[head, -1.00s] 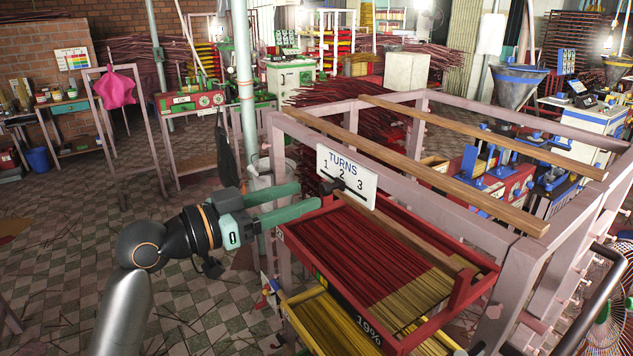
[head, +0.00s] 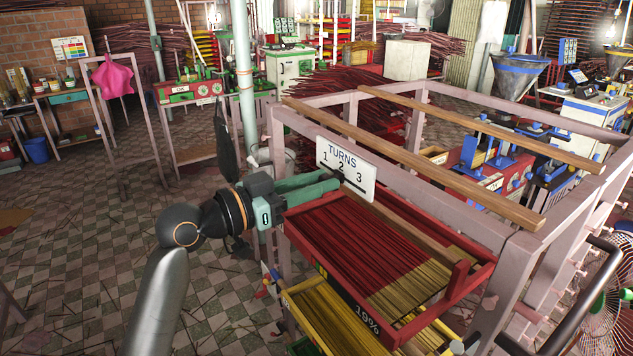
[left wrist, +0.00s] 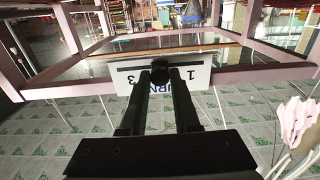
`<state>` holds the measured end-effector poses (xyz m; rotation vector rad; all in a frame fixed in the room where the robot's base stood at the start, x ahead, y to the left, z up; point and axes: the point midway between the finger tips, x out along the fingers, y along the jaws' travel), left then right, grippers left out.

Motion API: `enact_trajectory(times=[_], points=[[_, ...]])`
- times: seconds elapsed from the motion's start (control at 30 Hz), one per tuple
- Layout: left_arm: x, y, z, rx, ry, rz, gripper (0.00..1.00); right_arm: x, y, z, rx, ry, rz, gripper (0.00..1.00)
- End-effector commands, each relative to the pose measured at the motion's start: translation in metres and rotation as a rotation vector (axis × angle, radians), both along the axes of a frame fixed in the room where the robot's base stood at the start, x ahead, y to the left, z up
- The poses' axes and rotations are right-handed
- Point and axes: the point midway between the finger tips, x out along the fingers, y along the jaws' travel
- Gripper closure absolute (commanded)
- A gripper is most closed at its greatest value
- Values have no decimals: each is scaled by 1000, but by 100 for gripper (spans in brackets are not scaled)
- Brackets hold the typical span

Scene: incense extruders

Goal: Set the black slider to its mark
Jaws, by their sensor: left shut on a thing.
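A white board marked TURNS with 1, 2 and 3 (head: 357,172) hangs on the pink frame above the red tray. My left gripper (head: 338,181) reaches it from the left, its green fingers close together at the board's face. In the left wrist view the board is upside down, with a dark horizontal slot across it. There the black slider (left wrist: 159,70) sits between my left fingertips (left wrist: 160,74), which are shut on it. It stands between the 3 and the 1, and the 2 is hidden. My right gripper is not in view.
The red tray (head: 290,232) of incense sticks lies just below the board, with a yellow tray (head: 312,328) under it. Pink frame bars (head: 400,207) and wooden slats (head: 450,170) surround the board. The tiled floor (head: 90,240) at left is open.

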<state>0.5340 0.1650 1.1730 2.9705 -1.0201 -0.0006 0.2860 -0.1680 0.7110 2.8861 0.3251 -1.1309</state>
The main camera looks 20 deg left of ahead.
Motion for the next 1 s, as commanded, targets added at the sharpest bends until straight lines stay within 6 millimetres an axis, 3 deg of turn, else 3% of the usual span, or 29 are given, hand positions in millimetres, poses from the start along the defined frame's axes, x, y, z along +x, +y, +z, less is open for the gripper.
enact_trajectory(times=[0.2,1.0], points=[[0,0,0,1,1,0,100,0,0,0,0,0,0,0],[0,0,0,1,1,0,100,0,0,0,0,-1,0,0]])
